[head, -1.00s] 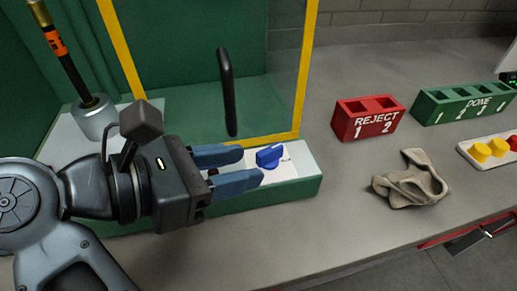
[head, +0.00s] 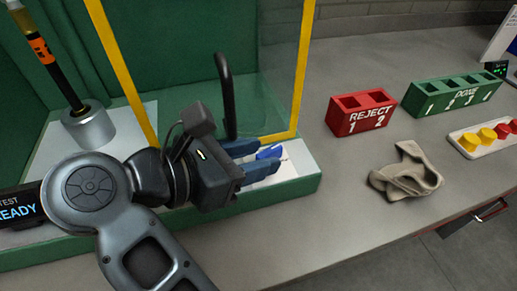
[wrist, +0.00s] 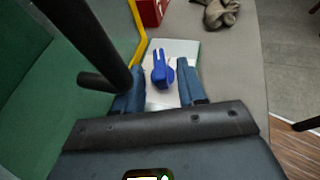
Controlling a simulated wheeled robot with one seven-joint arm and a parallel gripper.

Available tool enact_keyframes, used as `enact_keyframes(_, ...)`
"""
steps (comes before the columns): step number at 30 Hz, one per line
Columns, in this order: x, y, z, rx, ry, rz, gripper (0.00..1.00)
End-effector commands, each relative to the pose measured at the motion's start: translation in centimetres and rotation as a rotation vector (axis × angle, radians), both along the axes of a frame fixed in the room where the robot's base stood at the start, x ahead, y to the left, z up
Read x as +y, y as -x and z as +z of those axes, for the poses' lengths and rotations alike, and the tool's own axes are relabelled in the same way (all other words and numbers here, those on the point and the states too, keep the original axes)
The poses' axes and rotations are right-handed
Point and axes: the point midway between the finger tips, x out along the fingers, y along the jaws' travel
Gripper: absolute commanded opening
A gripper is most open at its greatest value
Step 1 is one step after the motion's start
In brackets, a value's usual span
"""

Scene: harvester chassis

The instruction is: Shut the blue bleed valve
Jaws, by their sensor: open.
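The blue bleed valve (wrist: 162,72) is a small blue knob with a raised handle, on a white plate (wrist: 183,48) at the front corner of the green fixture. In the head view the valve (head: 270,152) is mostly hidden behind my fingers. My gripper (head: 262,160) is open and reaches toward it from the left. In the wrist view my gripper's two blue fingers (wrist: 160,84) are spread on either side of the valve, with gaps between them and the knob. I cannot tell whether either finger touches it.
A black upright handle (head: 226,95) on the yellow-framed clear door (head: 285,70) stands close beside my gripper. The grey bench front is clear.

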Motion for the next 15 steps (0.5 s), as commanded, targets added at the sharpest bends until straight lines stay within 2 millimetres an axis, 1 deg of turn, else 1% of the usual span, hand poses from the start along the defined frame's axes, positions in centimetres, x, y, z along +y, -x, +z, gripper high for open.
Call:
enact_keyframes(4, -0.73, -0.47, -0.35, -0.001, 0.001, 0.0, 0.4)
enact_keyframes(12, -0.84, -0.57, -0.45, 0.0, 0.0, 0.001, 0.4)
enact_keyframes(13, -0.84, -0.57, -0.45, 0.0, 0.0, 0.001, 0.39)
enact_keyframes(15, -0.83, -0.58, -0.44, 0.0, 0.0, 0.001, 0.33)
